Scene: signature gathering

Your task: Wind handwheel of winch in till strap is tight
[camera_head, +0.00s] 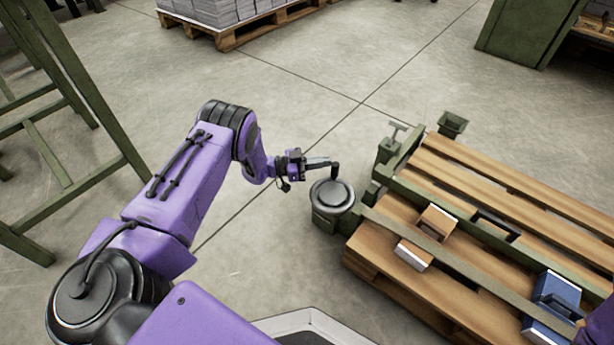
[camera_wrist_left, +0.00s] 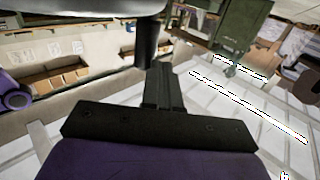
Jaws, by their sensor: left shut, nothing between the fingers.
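The winch (camera_head: 325,222) is a green block at the left end of the wooden pallet frame. Its dark round handwheel (camera_head: 331,196) lies flat on top, with an upright black handle (camera_head: 335,172) at its far rim. My left gripper (camera_head: 328,162) is shut and empty, its fingertips at the handle's top; I cannot tell if they touch. In the left wrist view the shut fingers (camera_wrist_left: 163,88) are beside a dark upright cylinder (camera_wrist_left: 148,40), which looks like the handle. The olive strap (camera_head: 455,262) runs from the winch across the pallet (camera_head: 375,282). My right gripper is out of view.
A green post with a small T-handle (camera_head: 396,132) stands behind the winch. A green rack (camera_head: 70,130) stands left, a loaded pallet (camera_head: 235,30) behind. Floor between is clear.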

